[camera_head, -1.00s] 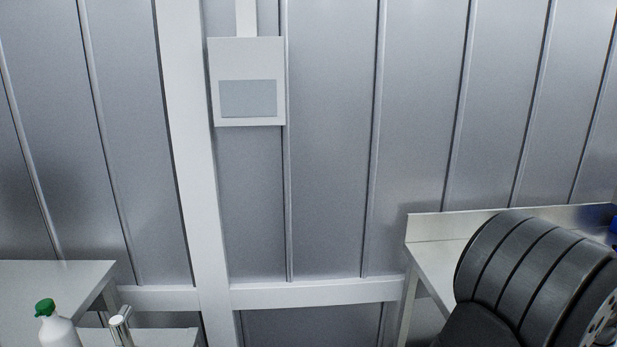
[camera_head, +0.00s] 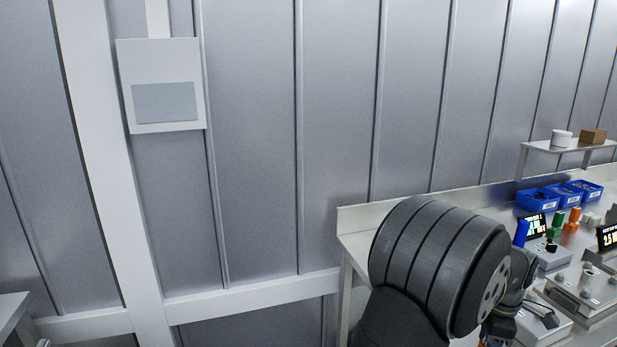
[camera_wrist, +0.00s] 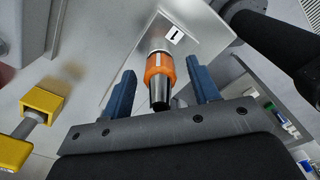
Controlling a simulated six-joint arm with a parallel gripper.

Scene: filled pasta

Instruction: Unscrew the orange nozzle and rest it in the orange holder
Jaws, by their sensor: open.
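The orange nozzle (camera_wrist: 158,68) shows in the wrist view, with a grey metal part above it and a dark tip below. My gripper (camera_wrist: 160,70) is open, with one blue finger on each side of the nozzle. Gaps show between the fingers and the nozzle, so it is not gripped. In the head view, an orange piece (camera_head: 573,220) stands on the bench at right, beside a green one; I cannot tell if it is the orange holder. My fingers are hidden in the head view.
A pale plate (camera_wrist: 200,38) labelled 1 lies behind the nozzle. Yellow blocks (camera_wrist: 42,102) on a grey rod are at left in the wrist view. The steel bench (camera_head: 355,222) carries blue bins (camera_head: 537,200), a green piece (camera_head: 557,220) and small displays (camera_head: 533,226).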

